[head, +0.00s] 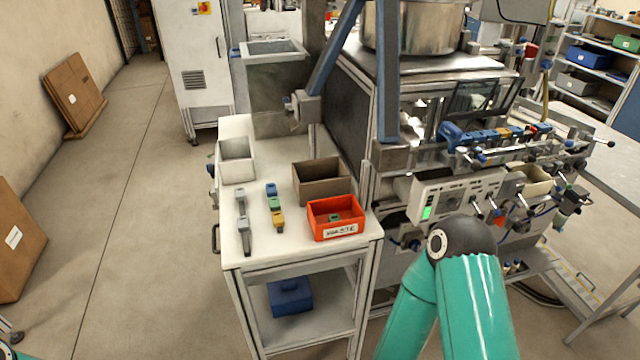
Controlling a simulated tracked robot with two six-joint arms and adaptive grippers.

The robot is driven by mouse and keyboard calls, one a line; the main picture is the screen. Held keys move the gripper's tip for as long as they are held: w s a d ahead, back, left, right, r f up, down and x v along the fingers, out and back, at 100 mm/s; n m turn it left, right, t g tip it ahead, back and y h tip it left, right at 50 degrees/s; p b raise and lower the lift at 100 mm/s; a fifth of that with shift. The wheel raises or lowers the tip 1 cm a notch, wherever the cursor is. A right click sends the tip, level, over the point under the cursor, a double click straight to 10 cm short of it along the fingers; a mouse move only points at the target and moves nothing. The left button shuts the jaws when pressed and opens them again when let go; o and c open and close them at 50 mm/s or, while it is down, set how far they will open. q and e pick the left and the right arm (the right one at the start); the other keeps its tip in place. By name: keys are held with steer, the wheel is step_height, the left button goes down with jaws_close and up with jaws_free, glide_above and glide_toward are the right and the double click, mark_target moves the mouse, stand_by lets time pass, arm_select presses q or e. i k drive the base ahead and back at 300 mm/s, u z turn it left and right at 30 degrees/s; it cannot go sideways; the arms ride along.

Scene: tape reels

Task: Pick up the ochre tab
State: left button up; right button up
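The ochre tab (278,218) lies on the white top of the cart (262,258), at the near end of a short row. A green tab (274,204) and a blue tab (271,189) lie behind it in the same row. My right arm shows as teal links at the bottom right, but its gripper is out of the picture. Only a sliver of my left arm shows at the bottom left corner, and I cannot make out its gripper. No gripper is seen near the tab.
An orange-red bin (336,231) with a small green piece inside stands right of the tab. A brown bin (321,181) and a whitish bin (237,160) stand farther back. Grey pieces (244,236) lie to the left. The machine (450,190) stands to the right.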

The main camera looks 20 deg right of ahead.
mark_target(505, 132)
steer(key=u, duration=1.6)
steer(key=i, duration=0.1)
steer(key=z, duration=3.1)
steer(key=k, duration=0.9)
steer(key=z, duration=0.05)
steer(key=i, duration=0.95)
steer(key=z, duration=1.05)
